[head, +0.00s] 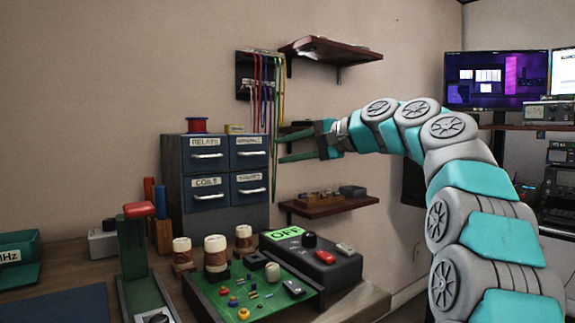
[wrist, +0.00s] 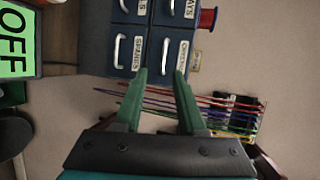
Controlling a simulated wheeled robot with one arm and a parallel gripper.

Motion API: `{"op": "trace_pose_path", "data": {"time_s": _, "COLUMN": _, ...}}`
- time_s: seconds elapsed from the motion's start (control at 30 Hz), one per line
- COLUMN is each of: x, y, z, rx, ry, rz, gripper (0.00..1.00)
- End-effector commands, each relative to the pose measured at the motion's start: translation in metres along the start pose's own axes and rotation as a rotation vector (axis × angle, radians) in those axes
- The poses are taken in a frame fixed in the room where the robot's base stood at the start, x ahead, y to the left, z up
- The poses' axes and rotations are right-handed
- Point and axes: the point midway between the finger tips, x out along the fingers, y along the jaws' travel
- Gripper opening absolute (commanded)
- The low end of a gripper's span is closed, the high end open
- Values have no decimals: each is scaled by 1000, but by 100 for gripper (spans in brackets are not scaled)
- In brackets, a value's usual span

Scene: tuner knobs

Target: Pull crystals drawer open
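The crystals drawer (head: 249,160) is the upper right of the blue cabinet's drawers, with a hard-to-read label and a silvery handle (head: 251,153); it looks shut. In the wrist view the crystals drawer (wrist: 174,76) shows its label, and its pale handle (wrist: 165,54) lies just beyond the fingertips. My gripper (head: 281,148) is open, its green fingers pointing left toward the cabinet from the right. In the wrist view my gripper (wrist: 160,72) has nothing between its fingers. The handle appears in line with the finger gap; whether the tips touch the drawer front cannot be told.
The relays drawer (head: 207,165), coils drawer (head: 205,206) and lower right drawer (head: 250,200) surround it. Coloured cables (head: 265,95) hang from a wall rack close to my gripper. A wall shelf (head: 330,205) is below. A circuit board (head: 250,305) and OFF box (head: 325,265) stand in front.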

Motion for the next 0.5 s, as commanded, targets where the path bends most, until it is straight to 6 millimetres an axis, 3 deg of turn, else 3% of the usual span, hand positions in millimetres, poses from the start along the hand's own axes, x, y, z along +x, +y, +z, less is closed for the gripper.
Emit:
{"op": "trace_pose_path", "data": {"time_s": 0.27, "x": 14, "y": -6, "z": 2, "rx": 40, "ry": -10, "rz": -26, "gripper": 40}}
{"op": "trace_pose_path", "data": {"time_s": 0.5, "x": 49, "y": -4, "z": 1, "rx": 41, "ry": -10, "rz": -22, "gripper": 40}}
